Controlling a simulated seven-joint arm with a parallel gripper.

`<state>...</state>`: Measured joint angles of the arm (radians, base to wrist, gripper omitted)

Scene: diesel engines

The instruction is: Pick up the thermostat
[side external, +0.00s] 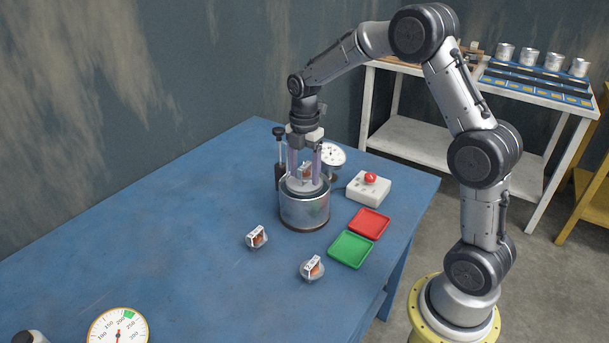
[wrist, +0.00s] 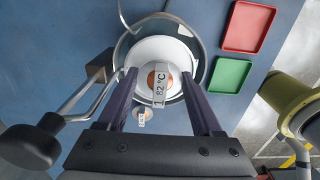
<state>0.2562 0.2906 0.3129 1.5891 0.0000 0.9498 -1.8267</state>
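A thermostat with a copper centre and a white 82 °C tag (wrist: 160,88) is between the fingers of my gripper (side external: 304,178), at the mouth of the metal pot (side external: 305,211). My gripper points straight down, and its two purple fingers (wrist: 160,75) stand on either side of the thermostat, seemingly closed on its flange. The thermostat's tag shows between the fingers in the side view (side external: 305,171), about level with or above the pot's rim. Its lower part is hidden. Two more tagged thermostats lie on the blue table, one at the left (side external: 257,237) and one nearer the front (side external: 312,268).
A red tray (side external: 369,223) and a green tray (side external: 351,249) lie right of the pot. A white box with a red button (side external: 369,187) stands behind them. A stand with a dial (side external: 331,155) is close behind the pot. A large gauge (side external: 118,326) is front left. The table's left is clear.

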